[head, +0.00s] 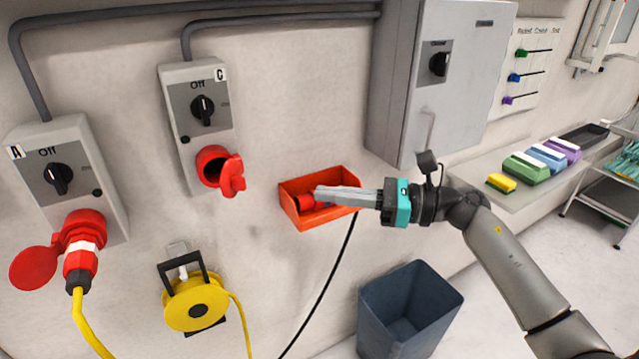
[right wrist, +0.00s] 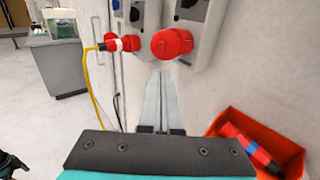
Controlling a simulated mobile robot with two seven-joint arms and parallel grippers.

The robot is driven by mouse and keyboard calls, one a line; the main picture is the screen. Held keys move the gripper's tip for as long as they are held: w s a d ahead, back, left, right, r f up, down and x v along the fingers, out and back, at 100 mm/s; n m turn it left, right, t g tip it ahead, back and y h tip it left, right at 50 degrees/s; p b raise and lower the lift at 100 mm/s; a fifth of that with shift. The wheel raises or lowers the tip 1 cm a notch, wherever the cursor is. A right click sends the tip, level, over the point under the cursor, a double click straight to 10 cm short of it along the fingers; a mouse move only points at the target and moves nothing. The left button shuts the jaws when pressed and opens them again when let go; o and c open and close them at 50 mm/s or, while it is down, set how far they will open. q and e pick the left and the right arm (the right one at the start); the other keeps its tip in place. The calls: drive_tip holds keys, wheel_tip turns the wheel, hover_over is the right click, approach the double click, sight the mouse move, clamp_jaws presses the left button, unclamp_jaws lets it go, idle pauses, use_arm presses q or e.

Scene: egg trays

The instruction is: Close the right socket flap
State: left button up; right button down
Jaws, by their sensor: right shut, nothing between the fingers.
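The right socket is the red one under the switch box marked C (head: 194,115). Its red flap (head: 232,177) stands open, swung out to the right of the round opening (head: 211,168). In the right wrist view, the red flap (right wrist: 172,43) shows just beyond my fingertips. My right gripper (head: 318,192) is shut and empty. It points left toward the flap, apart from it in the head view, and passes in front of the orange bin. No left gripper shows in the head view.
An orange bin (head: 290,207) on the wall holds a red and blue plug (right wrist: 250,148). The left socket, under box A (head: 105,185), has a red plug (head: 80,262) with a yellow cable. A yellow cable reel (head: 195,305) hangs below; a grey waste bin (head: 375,322) stands underneath.

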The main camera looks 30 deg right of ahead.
sight(245, 184)
drive_tip(key=p+x, duration=0.3)
drive_tip(key=x, duration=0.8)
drive_tip(key=shift+w+r, duration=0.1)
drive_tip(key=shift+w, duration=0.05)
drive_tip(key=shift+w+a, duration=0.25)
drive_tip(key=shift+a, duration=0.2)
